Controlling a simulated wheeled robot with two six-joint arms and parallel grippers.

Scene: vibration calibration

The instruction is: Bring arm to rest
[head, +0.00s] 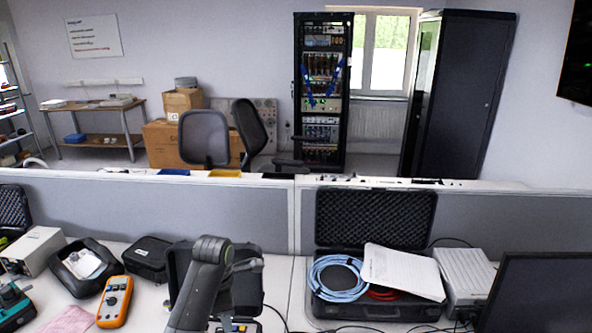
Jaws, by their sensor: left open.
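My left arm (203,285) is dark grey and rises from the bottom edge, left of centre, in front of the desk. My left gripper (248,264) is small and dark at its upper right side, against a dark open case (256,292). Its fingers are hard to make out against that case, but it is open. I see nothing held in it. I cannot tell whether the arm touches anything. My right gripper is not in view.
An orange multimeter (115,301), a black pouch (148,258) and a black tray (66,272) lie left of the arm. A black case (376,220) with blue cable (338,279) and a white binder (403,272) lies right. A monitor (540,295) stands far right. A grey partition (270,217) runs behind.

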